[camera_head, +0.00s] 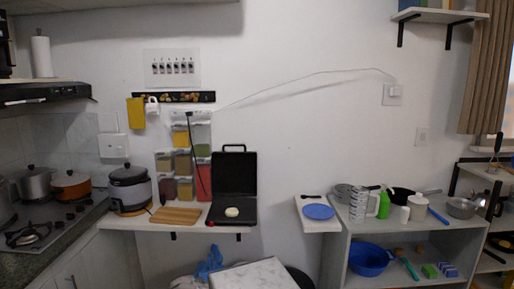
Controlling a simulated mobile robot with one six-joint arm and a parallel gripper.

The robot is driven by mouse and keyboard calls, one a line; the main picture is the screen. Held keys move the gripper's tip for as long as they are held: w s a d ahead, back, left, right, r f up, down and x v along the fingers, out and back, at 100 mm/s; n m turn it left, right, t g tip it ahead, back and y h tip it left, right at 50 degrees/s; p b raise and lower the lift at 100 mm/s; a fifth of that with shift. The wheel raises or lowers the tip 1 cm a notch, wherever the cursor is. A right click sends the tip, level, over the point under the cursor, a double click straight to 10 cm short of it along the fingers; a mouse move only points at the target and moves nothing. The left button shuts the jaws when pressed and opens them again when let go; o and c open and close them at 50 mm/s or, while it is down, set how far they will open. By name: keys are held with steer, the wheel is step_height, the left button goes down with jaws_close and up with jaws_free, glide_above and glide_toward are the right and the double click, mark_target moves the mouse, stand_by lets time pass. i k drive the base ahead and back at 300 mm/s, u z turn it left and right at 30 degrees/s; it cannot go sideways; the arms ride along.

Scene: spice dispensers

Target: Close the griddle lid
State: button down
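The black griddle (233,213) stands on the white counter, left of the picture's middle. Its lid (234,172) is open and stands upright against the wall, with the handle (234,147) at the top. A small round pale thing (232,211) lies on the lower plate. My gripper is not in view.
A wooden board (175,215) lies left of the griddle, with spice dispensers (185,162) on the wall above. A rice cooker (130,188) stands further left. A thin cable hangs beside the lid. A blue plate (318,211) and a shelf of kitchenware are to the right.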

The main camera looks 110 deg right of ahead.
mark_target(235, 173)
steer(key=z, duration=0.05)
steer(key=k, duration=2.45)
steer(key=z, duration=4.35)
steer(key=i, duration=0.1)
steer(key=u, duration=2.65)
steer(key=i, duration=0.6)
